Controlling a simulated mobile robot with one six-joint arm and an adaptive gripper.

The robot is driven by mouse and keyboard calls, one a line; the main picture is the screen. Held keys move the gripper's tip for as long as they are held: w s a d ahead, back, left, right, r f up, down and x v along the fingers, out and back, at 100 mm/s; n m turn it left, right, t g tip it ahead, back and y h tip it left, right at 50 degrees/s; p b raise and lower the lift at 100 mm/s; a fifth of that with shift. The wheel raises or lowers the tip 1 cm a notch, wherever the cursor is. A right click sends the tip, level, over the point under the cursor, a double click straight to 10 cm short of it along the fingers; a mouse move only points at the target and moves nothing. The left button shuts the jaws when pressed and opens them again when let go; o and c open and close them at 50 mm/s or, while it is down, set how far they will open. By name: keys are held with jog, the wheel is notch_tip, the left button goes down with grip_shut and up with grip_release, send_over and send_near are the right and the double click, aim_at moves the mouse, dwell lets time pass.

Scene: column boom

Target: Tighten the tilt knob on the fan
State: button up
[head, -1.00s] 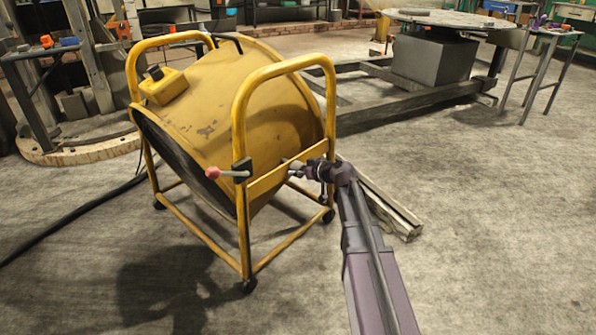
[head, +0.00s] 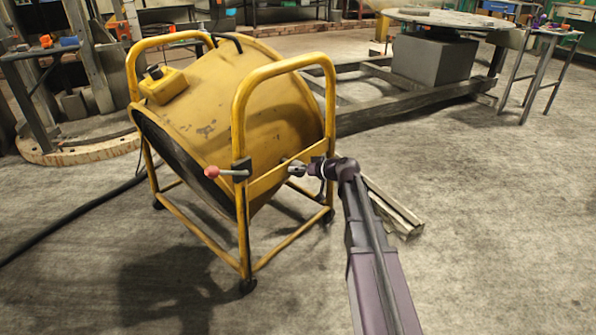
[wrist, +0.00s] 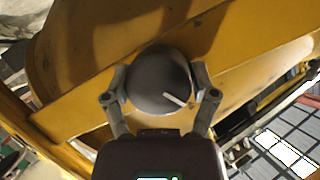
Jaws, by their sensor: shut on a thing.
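The yellow drum fan (head: 235,100) sits tilted in a yellow tube frame on small casters. The tilt knob (wrist: 160,82) is a dark round knob with a white mark, on the yellow side bar of the frame. In the wrist view my gripper (wrist: 160,98) has one finger on each side of the knob and is shut on it. The white mark points to the lower right. In the head view my gripper (head: 297,168) is at the right side of the frame; the knob is too small to make out there.
A lever with a red ball end (head: 212,172) sticks out from the frame's near post. Planks (head: 393,208) lie on the floor behind my arm. A dark cable (head: 75,222) runs along the floor at left.

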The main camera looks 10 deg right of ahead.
jog(key=shift+w+a+m+g+y+b, duration=0.1)
jog(key=shift+m+g+y+b, duration=0.3)
jog(key=shift+m+y, duration=0.5)
jog(key=shift+m, duration=0.3)
jog(key=o, duration=1)
jog(key=shift+h, duration=0.4)
